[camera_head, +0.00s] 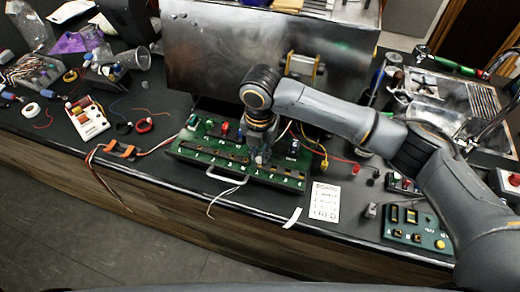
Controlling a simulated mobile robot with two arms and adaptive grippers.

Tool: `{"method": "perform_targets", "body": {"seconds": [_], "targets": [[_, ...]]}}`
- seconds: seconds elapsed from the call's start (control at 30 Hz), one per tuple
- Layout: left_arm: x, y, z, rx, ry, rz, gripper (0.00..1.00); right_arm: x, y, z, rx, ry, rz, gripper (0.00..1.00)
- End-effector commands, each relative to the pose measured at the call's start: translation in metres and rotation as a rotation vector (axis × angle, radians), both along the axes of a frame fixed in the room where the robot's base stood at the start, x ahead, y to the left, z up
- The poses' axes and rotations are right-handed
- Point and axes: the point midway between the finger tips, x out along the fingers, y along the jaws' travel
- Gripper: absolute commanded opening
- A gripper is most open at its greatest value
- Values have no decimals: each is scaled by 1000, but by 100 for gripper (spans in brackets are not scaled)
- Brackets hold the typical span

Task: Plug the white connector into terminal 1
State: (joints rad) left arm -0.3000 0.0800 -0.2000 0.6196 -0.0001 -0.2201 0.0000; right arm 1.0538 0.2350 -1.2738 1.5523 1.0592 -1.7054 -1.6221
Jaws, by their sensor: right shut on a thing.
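The green terminal board (215,158) lies on the dark counter, with a row of numbered terminals along its front and several coloured connectors on it. My right gripper (261,156) points down over the middle of the board. It is shut on a small pale piece at the board surface, which looks like the white connector and is mostly hidden by the fingers. Whether it is seated in a terminal cannot be told. A white wire (286,128) shows just right of the gripper. My left gripper is not in view.
A paper note (325,202) lies right of the board, near a smaller green panel (416,228). A metal brewer housing (215,65) stands behind. Red and yellow wires lie right of the board.

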Motion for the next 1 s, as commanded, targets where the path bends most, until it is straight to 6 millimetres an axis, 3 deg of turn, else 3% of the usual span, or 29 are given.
{"method": "perform_targets", "body": {"seconds": [1.0], "targets": [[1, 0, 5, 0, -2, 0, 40, 0, 0, -7, 1, -1, 1, 0]]}}
